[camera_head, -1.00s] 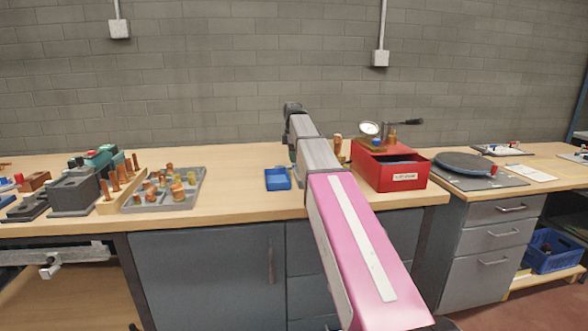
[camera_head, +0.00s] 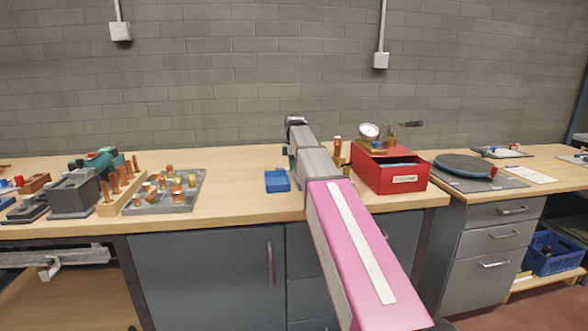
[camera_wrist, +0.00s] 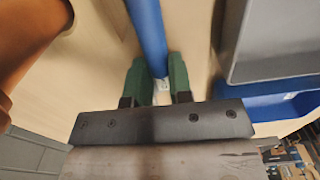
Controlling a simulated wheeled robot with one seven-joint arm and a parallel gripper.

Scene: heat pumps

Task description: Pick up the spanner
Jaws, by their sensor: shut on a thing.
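In the wrist view my gripper (camera_wrist: 157,84) has two green fingertips closed on a long blue bar, which I take to be the spanner (camera_wrist: 149,35). The bar runs from between the fingers to the top edge of the view. A small pale part shows between the fingertips; the spanner's far end is out of view. In the head view my arm reaches over the bench and hides the gripper and the spanner.
A copper-coloured part (camera_wrist: 25,45) is close at the left in the wrist view. A grey box edge (camera_wrist: 232,70) and a blue tray (camera_wrist: 285,108) are at the right. In the head view a red box (camera_head: 390,176) stands right of my arm, and a blue tray (camera_head: 277,181) left.

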